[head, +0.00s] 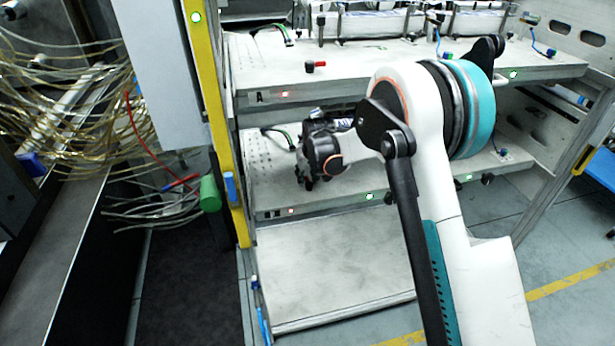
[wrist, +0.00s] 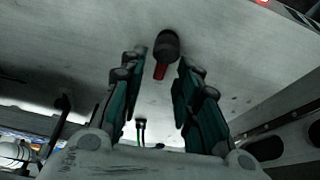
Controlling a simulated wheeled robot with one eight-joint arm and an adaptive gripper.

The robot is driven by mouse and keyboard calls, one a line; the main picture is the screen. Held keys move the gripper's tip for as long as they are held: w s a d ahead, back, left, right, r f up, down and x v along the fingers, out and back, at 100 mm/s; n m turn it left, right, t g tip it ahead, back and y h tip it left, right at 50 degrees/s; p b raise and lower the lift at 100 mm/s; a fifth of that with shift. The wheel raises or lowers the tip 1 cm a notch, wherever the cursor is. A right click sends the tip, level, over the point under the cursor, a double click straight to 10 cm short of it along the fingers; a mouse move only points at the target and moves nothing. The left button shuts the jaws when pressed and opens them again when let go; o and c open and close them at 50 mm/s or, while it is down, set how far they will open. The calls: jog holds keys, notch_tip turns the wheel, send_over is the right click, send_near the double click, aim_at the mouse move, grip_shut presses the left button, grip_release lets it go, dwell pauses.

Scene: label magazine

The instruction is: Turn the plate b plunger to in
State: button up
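The plunger (wrist: 167,44) shows in the wrist view as a round black knob with a short red part below it, against a pale plate (wrist: 85,40). My gripper (wrist: 161,64) is open, with a finger on each side of the plunger and a visible gap to both; I cannot tell its depth from the knob. In the head view my gripper (head: 307,180) is over the left part of the lower shelf plate (head: 270,190), and no plunger shows there. A similar red and black plunger (head: 317,66) stands on the upper plate (head: 400,62), marked A.
A yellow post (head: 213,120) stands just left of the shelves, with a green cylinder (head: 209,193) and loose tubes (head: 65,100) beyond it. The upper plate overhangs the lower shelf. A bare lower panel (head: 330,265) lies below.

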grip_shut()
jog(key=shift+m, duration=0.3)
jog(key=m, duration=0.1)
jog(key=m+h, duration=0.1)
jog(key=shift+d+m+p, duration=0.25)
jog(key=shift+m+p, duration=0.05)
jog(key=shift+m, duration=0.1)
jog(key=m+h, duration=0.1)
jog(key=m, duration=0.1)
jog(key=m+h, duration=0.1)
jog(key=m, duration=0.1)
jog(key=shift+d+m+p, duration=0.3)
jog(key=shift+d, duration=0.05)
jog(key=m, duration=0.2)
jog(key=m+h, duration=0.1)
jog(key=shift+s+d+m+g, duration=0.15)
jog(key=shift+d+m+g, duration=0.15)
jog(key=shift+s+d+m+g+h+p, duration=0.1)
jog(key=shift+m+g+h+p, duration=0.2)
jog(key=shift+m, duration=0.6)
jog(key=shift+s+d+m+g+h+p, duration=0.15)
jog(key=shift+m+g+h, duration=0.2)
jog(key=shift+m, duration=0.55)
